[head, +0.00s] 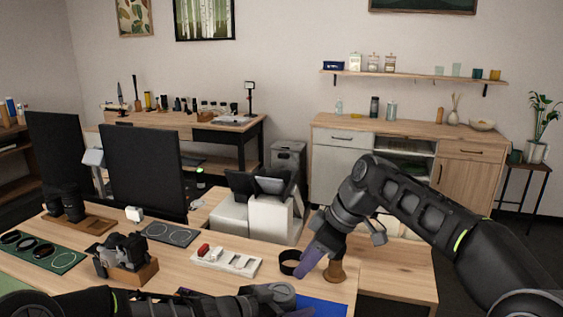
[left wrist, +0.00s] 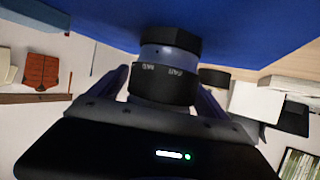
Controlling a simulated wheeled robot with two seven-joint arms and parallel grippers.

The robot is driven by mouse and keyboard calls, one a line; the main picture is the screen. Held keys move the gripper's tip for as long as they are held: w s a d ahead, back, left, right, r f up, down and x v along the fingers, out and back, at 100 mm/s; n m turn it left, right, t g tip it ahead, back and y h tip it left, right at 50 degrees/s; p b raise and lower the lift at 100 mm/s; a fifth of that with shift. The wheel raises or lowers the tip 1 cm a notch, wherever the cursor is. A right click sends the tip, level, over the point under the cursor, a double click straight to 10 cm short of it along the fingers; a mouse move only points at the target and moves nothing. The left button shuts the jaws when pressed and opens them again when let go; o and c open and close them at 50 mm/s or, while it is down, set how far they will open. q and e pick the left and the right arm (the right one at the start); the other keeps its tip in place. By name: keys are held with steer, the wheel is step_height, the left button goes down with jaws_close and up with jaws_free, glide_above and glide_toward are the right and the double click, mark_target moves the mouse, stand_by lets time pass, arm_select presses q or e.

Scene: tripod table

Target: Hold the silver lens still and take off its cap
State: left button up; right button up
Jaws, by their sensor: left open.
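The lens (left wrist: 168,62) shows in the left wrist view, which is upside down, with its end against the blue mat (left wrist: 100,22). It has black bands, a silver-purple band and white markings. My left gripper (left wrist: 163,88) is open, with one finger on each side of the lens. I cannot tell whether the fingers touch it. In the head view my left gripper (head: 300,311) is at the bottom edge by the blue mat (head: 325,307), and I cannot make out the lens there. My right gripper (head: 313,258) is above the table, beside a black ring (head: 289,262); its opening is unclear. I cannot make out a separate cap.
A wooden stand (head: 336,271) is close behind my right gripper. A white tray (head: 226,261), a camera on a wooden block (head: 140,272) and a green tray with rings (head: 65,259) stand to the left. White boxes (head: 268,216) are behind.

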arm_select(q)
steer(key=shift+a, duration=0.1)
steer(key=v, duration=1.2)
